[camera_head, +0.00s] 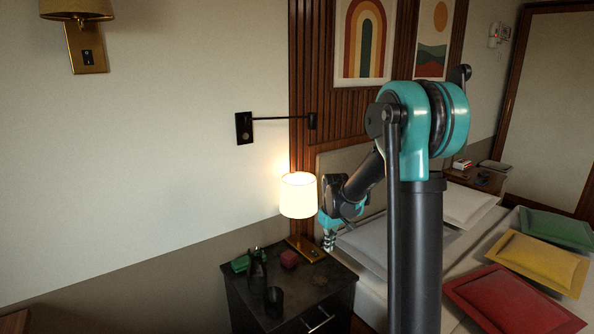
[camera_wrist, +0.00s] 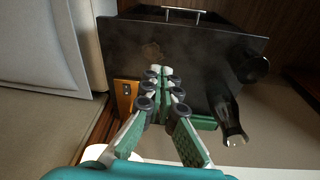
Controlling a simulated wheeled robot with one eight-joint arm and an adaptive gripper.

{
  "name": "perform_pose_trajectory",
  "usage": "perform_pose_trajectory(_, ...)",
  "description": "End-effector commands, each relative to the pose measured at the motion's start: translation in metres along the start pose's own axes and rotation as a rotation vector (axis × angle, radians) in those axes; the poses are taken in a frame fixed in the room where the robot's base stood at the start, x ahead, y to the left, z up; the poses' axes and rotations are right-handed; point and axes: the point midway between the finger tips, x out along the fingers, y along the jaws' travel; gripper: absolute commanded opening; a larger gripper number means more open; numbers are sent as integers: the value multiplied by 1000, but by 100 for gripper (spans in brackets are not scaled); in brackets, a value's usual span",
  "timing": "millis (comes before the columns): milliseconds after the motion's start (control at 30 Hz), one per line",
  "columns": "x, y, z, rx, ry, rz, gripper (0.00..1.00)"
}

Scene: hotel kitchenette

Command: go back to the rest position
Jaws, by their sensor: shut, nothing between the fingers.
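My gripper (camera_head: 329,241) hangs fingers-down beside the lit lamp, over the right back edge of the dark nightstand (camera_head: 338,296) in the head view. In the wrist view my gripper (camera_wrist: 159,74) has its green-and-grey fingers together at the tips, with nothing between them. The nightstand top (camera_wrist: 195,50) lies beyond the fingers there. My arm is raised and bent, its upper link crossing in front of the bed.
The lamp (camera_head: 298,195) stands close to my gripper. A dark bottle (camera_head: 257,268), a dark cup (camera_head: 273,302), a green item (camera_head: 240,263) and a red item (camera_head: 289,259) are on the nightstand. The bed holds coloured pillows (camera_head: 513,298). A wall arm (camera_head: 280,119) sticks out above.

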Motion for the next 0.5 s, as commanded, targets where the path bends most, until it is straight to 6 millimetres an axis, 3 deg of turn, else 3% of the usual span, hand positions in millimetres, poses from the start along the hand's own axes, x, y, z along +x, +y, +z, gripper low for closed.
perform_pose_trajectory(33,-9,-2,20,30,12,6,0)
perform_pose_trajectory(200,-29,-9,79,136,56,25,0)
perform_pose_trajectory(500,-40,-33,185,320,136,53,0)
